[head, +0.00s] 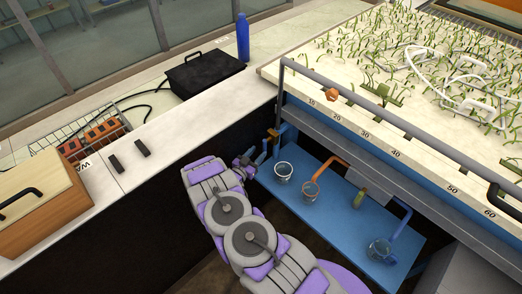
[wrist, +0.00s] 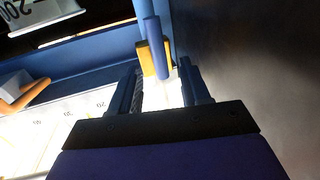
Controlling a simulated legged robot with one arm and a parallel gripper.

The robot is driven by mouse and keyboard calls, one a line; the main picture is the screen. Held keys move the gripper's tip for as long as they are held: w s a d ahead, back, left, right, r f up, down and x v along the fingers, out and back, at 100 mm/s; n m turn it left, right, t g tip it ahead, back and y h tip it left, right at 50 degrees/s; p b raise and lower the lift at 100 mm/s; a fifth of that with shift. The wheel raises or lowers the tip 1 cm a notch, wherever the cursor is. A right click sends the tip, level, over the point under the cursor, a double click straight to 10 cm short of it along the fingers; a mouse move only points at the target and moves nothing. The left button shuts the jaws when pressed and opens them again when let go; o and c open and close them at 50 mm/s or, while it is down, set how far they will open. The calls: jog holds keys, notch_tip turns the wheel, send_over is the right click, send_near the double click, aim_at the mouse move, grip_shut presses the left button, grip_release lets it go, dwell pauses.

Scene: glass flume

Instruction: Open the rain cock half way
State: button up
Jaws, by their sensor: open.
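A small cock with a blue lever (head: 273,133) sits at the left end of the flume frame, just below its upper rail. In the wrist view, a blue bar-shaped handle (wrist: 151,32) with a yellow-orange piece behind it (wrist: 144,60) shows just beyond my fingertips. I take it to be this cock, but no label is readable. My gripper (head: 250,160) is close below and left of the cock. In the wrist view my gripper (wrist: 160,70) is open, with the handle roughly in line with the gap between its fingers. Whether they touch cannot be told.
A blue shelf (head: 330,222) under the flume holds clear beakers (head: 283,171) and a small green bottle (head: 359,197). An orange pipe (head: 328,167) bends over it. The white counter (head: 205,105) runs close on the left, with a black case (head: 205,73). A dark wall is near on the right in the wrist view.

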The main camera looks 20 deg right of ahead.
jog(key=shift+x, duration=1.85)
jog(key=shift+c, duration=0.2)
grip_shut()
